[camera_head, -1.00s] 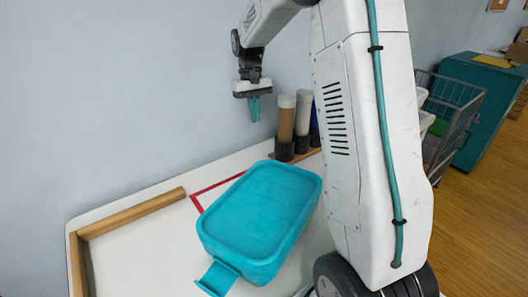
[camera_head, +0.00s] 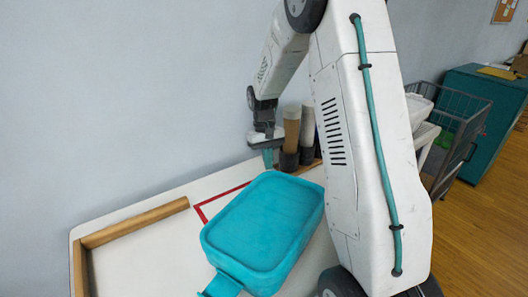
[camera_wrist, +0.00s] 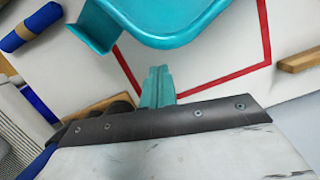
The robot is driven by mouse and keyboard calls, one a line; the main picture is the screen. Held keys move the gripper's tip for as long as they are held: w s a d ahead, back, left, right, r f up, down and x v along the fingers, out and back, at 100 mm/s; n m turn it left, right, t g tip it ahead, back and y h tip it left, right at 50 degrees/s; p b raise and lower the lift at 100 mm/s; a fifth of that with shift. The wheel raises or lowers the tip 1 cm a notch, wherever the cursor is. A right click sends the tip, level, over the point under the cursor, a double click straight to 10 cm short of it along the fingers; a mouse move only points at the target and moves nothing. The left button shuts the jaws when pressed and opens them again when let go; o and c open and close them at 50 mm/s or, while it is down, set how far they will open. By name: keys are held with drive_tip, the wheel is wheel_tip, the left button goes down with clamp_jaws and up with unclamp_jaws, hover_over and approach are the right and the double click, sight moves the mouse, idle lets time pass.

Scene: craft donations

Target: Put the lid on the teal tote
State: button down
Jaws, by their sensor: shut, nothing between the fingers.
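The teal tote (camera_head: 262,228) stands on the white table, and its top is covered by a flat teal panel with a raised rim, which looks like a lid. I cannot tell whether this panel is pressed down all round. A teal tab juts from its near end. In the wrist view the tote (camera_wrist: 185,30) shows at the top, with a tab at its left. My gripper (camera_head: 268,159) is at the tote's far end, with its teal fingers pointing down. The fingers (camera_wrist: 158,76) are shut and empty, just short of the tote's edge; I cannot tell whether they touch it.
A red outline (camera_head: 222,200) is marked on the table around the tote. Wooden rails (camera_head: 135,222) edge the table at left. Brown and pale tubes (camera_head: 291,130) stand in dark holders behind the gripper. A wire cart (camera_head: 455,135) stands at right. The left table is clear.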

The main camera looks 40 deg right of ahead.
drive_tip(key=shift+s+a, duration=0.15)
drive_tip(key=shift+s, duration=0.35)
drive_tip(key=shift+s+a, duration=0.15)
drive_tip(key=shift+s, duration=0.7)
